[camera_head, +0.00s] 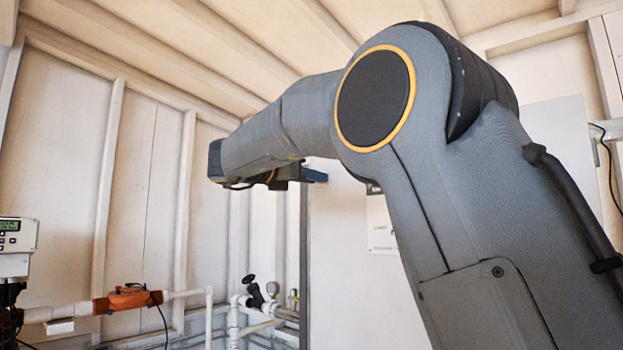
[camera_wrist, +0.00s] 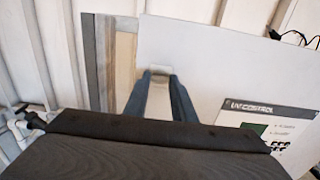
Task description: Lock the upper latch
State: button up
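In the wrist view, the two blue fingers of my gripper (camera_wrist: 160,76) stand apart in front of the cabinet's edge. A small pale piece, seemingly the upper latch (camera_wrist: 161,70), shows at and between the fingertips. I cannot tell whether the fingers touch it or which way the latch is turned. In the head view, my gripper (camera_head: 314,175) is mostly hidden behind my wrist, with only a bit of blue finger showing in front of the cabinet. The latch is hidden there.
The white cabinet door (camera_wrist: 225,65) carries a UV control panel (camera_wrist: 262,128) at lower right. A dark grey frame strip (camera_wrist: 95,60) runs left of it. In the head view, white pipes with an orange device (camera_head: 128,298) and a black-handled valve (camera_head: 254,289) stand at lower left.

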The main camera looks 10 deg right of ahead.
jog(key=shift+c, duration=0.8)
jog(key=shift+n, duration=0.3)
jog(key=shift+n+p, duration=3.45)
jog(key=shift+n, duration=5.15)
